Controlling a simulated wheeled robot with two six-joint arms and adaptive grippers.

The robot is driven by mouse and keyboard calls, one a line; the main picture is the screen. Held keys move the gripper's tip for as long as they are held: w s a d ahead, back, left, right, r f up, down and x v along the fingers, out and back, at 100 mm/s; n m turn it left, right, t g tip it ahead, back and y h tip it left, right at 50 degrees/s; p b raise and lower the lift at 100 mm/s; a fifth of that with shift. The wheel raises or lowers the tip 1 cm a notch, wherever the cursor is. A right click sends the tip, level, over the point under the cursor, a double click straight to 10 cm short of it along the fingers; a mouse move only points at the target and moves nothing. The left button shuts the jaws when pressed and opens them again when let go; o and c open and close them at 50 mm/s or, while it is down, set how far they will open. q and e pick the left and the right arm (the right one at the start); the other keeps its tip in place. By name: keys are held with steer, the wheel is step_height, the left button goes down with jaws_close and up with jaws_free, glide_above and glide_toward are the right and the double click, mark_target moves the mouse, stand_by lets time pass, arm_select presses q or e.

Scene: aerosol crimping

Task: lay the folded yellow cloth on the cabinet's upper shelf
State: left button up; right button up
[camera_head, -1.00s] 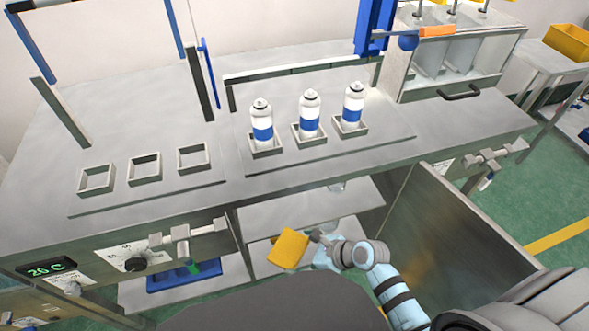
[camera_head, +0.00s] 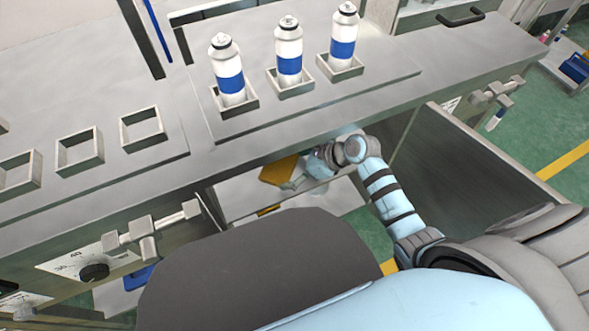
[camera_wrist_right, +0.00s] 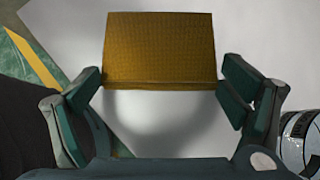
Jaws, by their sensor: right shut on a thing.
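The folded yellow cloth (camera_head: 277,170) is inside the open cabinet under the worktop, held by my right gripper (camera_head: 298,182). In the right wrist view the cloth (camera_wrist_right: 160,48) lies ahead, its near part between the spread fingers of the right gripper (camera_wrist_right: 160,95). A pale shelf (camera_head: 238,192) is under the cloth in the head view. In the wrist view a soft shadow falls on the pale surface (camera_wrist_right: 265,40) below. I cannot tell whether the cloth touches it. My left gripper is not in view.
The worktop's front edge (camera_head: 330,143) is just above my right wrist. An open cabinet door (camera_head: 470,175) stands to the right. Several bottles, one being this one (camera_head: 289,50), stand in holders on top.

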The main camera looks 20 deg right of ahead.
steer(key=shift+w+r, duration=0.1)
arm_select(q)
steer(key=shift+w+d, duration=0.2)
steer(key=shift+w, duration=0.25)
arm_select(e)
steer(key=o, duration=0.8)
steer(key=shift+d+r, duration=0.15)
steer(key=shift+r, duration=0.15)
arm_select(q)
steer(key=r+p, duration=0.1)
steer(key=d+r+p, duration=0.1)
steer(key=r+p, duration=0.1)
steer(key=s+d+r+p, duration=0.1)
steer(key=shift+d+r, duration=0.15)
arm_select(e)
steer(key=v, duration=1.1)
steer(key=shift+s, duration=0.25)
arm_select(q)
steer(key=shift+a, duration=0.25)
arm_select(e)
steer(key=shift+d+r, duration=0.1)
steer(key=shift+r, duration=0.05)
